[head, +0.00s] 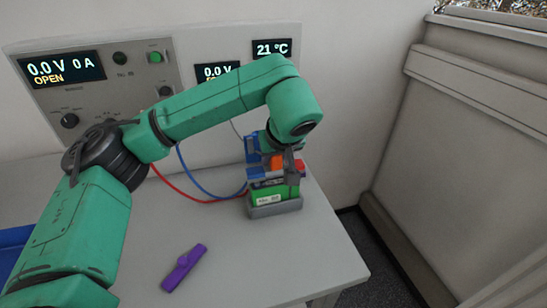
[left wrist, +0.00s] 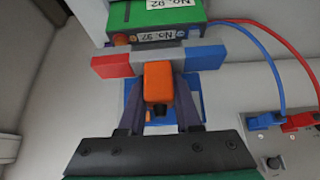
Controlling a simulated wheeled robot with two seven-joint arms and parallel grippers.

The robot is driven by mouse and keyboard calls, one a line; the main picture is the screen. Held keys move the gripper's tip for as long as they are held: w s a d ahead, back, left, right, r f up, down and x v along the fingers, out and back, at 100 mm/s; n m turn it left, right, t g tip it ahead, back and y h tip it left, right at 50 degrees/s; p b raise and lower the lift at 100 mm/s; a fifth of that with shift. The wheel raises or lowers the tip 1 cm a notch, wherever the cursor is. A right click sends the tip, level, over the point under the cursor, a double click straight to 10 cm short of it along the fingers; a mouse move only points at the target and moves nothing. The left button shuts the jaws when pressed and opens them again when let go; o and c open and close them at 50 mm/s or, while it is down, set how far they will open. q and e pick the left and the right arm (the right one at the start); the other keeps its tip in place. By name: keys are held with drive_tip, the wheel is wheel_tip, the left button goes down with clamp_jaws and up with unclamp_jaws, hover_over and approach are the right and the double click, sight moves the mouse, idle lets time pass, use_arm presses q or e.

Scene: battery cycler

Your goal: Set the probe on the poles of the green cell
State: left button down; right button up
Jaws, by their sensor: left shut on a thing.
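The green cell (head: 272,196) stands upright in a grey holder (head: 275,209) near the table's right edge. It has a dark top with a label, and it shows upside down in the left wrist view (left wrist: 170,18). My left gripper (head: 278,152) is above the cell, shut on the orange handle (left wrist: 158,80) of the probe. The probe's bar has a red end (left wrist: 112,65) and a blue end (left wrist: 206,58) and lies across close to the cell's top. I cannot tell whether its tips touch the poles. My right gripper is out of view.
A cycler panel (head: 100,100) with lit displays stands at the back. Red and blue cables (head: 205,188) run from its side to the cell. A purple object (head: 184,268) lies on the table front. A blue tray edge (head: 14,240) is at left. A wall is at right.

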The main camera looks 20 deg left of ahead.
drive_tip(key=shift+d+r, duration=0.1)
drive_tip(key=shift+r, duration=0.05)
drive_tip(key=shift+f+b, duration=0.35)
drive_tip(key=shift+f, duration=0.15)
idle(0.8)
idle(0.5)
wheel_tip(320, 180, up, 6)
drive_tip(key=p, duration=0.6)
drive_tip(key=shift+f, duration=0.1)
